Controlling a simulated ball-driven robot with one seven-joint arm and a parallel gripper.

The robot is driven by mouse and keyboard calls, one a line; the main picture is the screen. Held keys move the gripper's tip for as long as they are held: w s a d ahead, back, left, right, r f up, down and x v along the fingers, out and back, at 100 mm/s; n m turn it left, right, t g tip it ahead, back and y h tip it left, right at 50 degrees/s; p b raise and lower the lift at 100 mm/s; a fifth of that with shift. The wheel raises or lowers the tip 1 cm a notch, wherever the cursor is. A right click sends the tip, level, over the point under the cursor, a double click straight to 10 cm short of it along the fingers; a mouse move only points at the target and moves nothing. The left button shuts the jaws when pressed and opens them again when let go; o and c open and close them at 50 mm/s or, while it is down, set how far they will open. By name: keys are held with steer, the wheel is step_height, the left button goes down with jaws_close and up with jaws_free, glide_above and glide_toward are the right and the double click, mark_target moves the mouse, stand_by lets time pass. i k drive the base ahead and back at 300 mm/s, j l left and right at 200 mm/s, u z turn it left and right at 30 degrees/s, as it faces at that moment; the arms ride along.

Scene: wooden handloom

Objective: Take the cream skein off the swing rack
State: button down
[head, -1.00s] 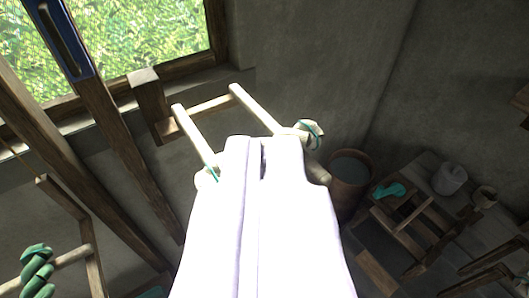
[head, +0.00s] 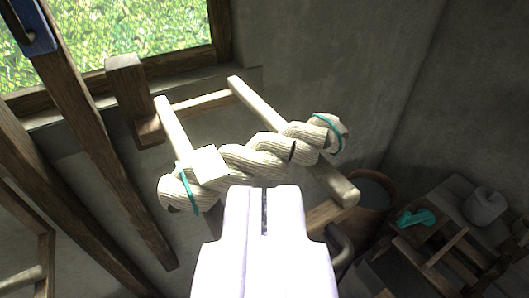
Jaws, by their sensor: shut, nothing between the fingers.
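The cream skein (head: 257,158) is a twisted hank with teal ties at both ends. It lies across the two pale arms of the swing rack (head: 182,131), which is fixed to a wooden post by the window. My gripper (head: 265,190) is white and shut with nothing in it. Its tips appear just below the middle of the skein in the picture; I cannot tell whether they touch it. The gripper body hides what lies behind it.
Slanting wooden loom beams (head: 105,130) stand at the left. A brown bucket (head: 371,192) stands below right of the rack. A small wooden table (head: 450,236) with a pale jar (head: 485,206) and a teal item (head: 416,218) stands at the right. Bare wall lies behind.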

mark_target(196, 184)
steer(key=u, duration=0.8)
steer(key=i+l+u, duration=0.1)
steer(key=l+u, duration=0.55)
steer(key=u, duration=0.15)
steer(key=l+u, duration=0.35)
